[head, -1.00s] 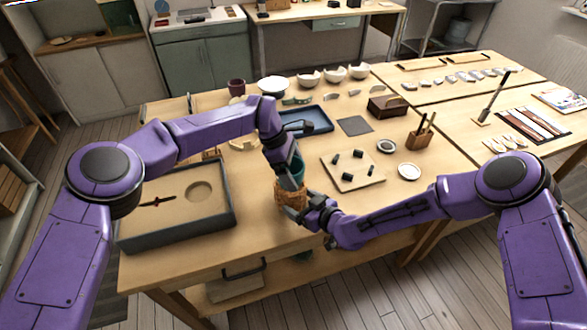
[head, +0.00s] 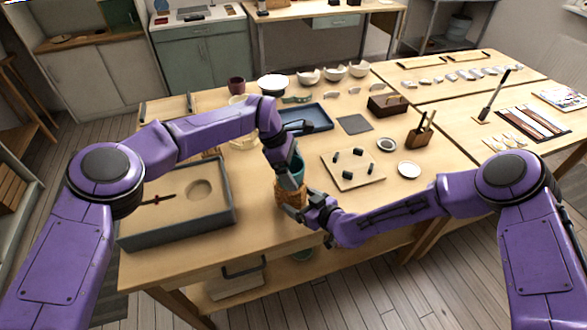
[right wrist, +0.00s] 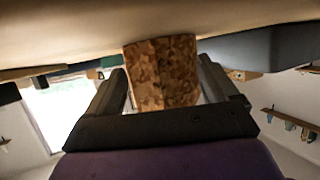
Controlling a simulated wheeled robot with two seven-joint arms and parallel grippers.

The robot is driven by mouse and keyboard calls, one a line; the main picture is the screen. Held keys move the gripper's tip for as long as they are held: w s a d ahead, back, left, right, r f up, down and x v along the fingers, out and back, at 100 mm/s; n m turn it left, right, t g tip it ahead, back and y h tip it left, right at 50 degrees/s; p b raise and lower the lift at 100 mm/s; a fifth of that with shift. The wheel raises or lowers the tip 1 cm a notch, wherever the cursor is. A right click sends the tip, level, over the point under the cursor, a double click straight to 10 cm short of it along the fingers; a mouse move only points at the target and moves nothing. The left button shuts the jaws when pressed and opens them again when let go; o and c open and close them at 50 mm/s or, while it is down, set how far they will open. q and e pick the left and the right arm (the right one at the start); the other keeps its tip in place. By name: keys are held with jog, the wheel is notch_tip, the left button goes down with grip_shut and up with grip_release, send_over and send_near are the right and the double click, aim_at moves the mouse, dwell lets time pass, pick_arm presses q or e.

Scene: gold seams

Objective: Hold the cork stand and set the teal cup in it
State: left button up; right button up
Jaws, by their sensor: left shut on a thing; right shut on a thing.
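The teal cup (head: 298,166) is near the table's front edge in the head view, partly hidden by my left gripper. My left gripper (head: 290,182) is shut on the teal cup from above. The brown speckled cork stand (head: 287,199) is directly below the cup. My right gripper (head: 297,212) is shut on the cork stand from the front right. In the right wrist view the cork stand (right wrist: 162,75) is between the two dark fingers of that gripper (right wrist: 165,95). The grippers hide where cup and stand meet, so I cannot tell how deep the cup sits.
A grey-rimmed tray (head: 232,205) is to the left. A board with small dark blocks (head: 372,181) and a white dish (head: 408,169) are to the right. A blue tray (head: 322,122) and pale bowls (head: 333,72) are farther back. Bare tabletop (head: 262,232) shows in front.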

pick_arm(q)
jog(key=shift+f, duration=1.05)
dwell(1.2)
jog(key=o, duration=0.7)
jog(key=shift+c, duration=0.2)
jog(key=shift+r, duration=3.05)
pick_arm(e)
jog(key=o, duration=0.9)
jog(key=shift+c, duration=0.2)
